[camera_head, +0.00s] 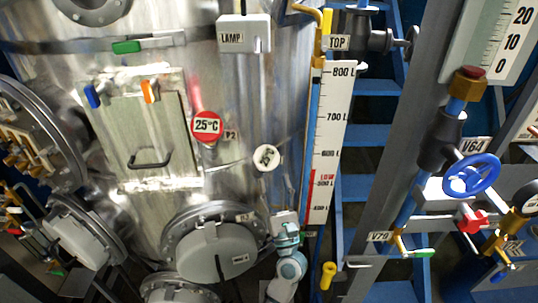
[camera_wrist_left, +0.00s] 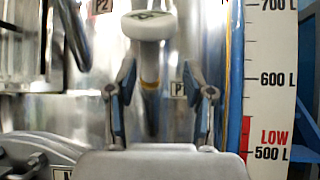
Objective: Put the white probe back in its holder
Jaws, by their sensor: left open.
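The white probe (camera_head: 266,157) has a round white head with a dark mark and is near the tank wall, left of the level scale. In the left wrist view the white probe (camera_wrist_left: 150,24) shows its head at the top centre, with a stem running down behind it. My left gripper (camera_head: 284,217) is below the probe in the head view. In the left wrist view my left gripper (camera_wrist_left: 166,90) is open, with the stem showing between its fingers; I cannot tell whether they touch. I cannot make out the holder clearly. My right gripper is not in view.
The level scale (camera_head: 328,140) stands right of the probe. A red 25°C gauge (camera_head: 207,125) and a hatch with a dark handle (camera_head: 150,160) are on the tank to the left. A round flange cover (camera_head: 217,253) is below. A blue valve wheel (camera_head: 472,175) is at the right.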

